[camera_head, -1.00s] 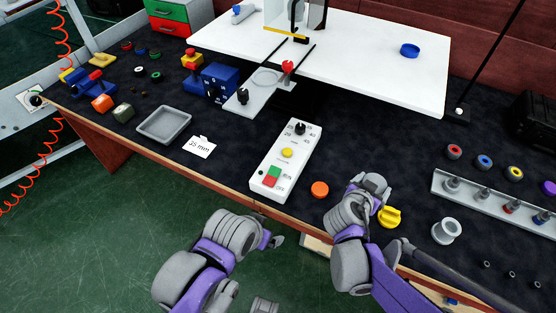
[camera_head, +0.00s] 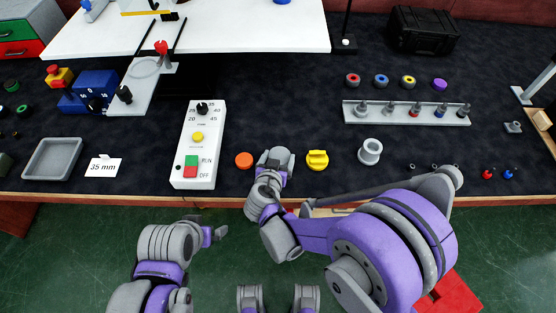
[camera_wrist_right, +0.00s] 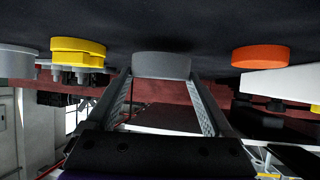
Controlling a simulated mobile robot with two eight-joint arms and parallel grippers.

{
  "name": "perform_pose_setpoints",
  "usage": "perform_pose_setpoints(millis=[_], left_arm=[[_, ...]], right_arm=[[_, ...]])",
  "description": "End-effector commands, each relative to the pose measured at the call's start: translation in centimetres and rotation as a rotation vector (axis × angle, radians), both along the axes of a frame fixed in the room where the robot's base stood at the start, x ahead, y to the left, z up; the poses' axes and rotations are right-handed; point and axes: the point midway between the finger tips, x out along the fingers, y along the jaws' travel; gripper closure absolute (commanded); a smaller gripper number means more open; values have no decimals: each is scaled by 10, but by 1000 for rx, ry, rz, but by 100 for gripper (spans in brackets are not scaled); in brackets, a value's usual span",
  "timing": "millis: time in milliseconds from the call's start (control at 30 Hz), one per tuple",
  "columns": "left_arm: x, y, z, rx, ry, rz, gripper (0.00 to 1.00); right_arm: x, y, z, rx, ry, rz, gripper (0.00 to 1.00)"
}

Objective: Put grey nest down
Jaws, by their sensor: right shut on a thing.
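The grey nest (camera_wrist_right: 162,65) is a short round grey piece between the two fingers of my right gripper (camera_wrist_right: 162,80) in the right wrist view. The gripper is shut on it, close to the dark mat; I cannot tell whether it touches. In the head view my right gripper (camera_head: 276,160) is over the mat's front edge, between an orange disc (camera_head: 244,160) and a yellow piece (camera_head: 317,160), and hides most of the nest. My left gripper (camera_head: 217,234) is in front of the table, low and away from the objects; its jaws are unclear.
A grey flanged ring (camera_head: 370,151) stands right of the yellow piece. A white control box (camera_head: 198,145) is left of the orange disc. A rack with several pegs (camera_head: 407,113) lies further back. The mat behind my right gripper is clear.

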Motion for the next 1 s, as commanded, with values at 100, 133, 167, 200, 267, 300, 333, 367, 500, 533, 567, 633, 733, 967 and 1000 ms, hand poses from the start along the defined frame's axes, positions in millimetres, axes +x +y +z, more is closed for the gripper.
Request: perform_pose_setpoints(millis=[100,133,167,200,267,300,333,367,500,533,567,633,733,967,1000], left_arm=[[0,0,-4,0,1,0,3],[0,0,-3,0,1,0,3],[0,0,-3,0,1,0,3],[0,0,-3,0,1,0,3],[0,0,-3,0,1,0,3],[0,0,-3,0,1,0,3],[0,0,-3,0,1,0,3],[0,0,-4,0,1,0,3],[-1,0,-6,0,2,0,3],[0,0,-6,0,2,0,3],[-1,0,-6,0,2,0,3],[-1,0,-6,0,2,0,3],[0,0,-5,0,2,0,3],[0,0,-1,0,0,0,3],[0,0,-1,0,0,0,3]], right_arm=[[0,0,-14,0,0,0,73],[0,0,-14,0,0,0,73],[0,0,-13,0,0,1,73],[0,0,-13,0,0,1,73],[0,0,-13,0,0,1,73],[0,0,-13,0,0,1,73],[0,0,-13,0,0,1,73],[0,0,-14,0,0,1,73],[0,0,-16,0,0,1,3],[0,0,-16,0,0,1,0],[0,0,-15,0,0,1,0],[0,0,-15,0,0,1,0],[0,0,-15,0,0,1,0],[-14,4,-4,1,0,5,0],[-20,5,-1,1,0,4,0]])
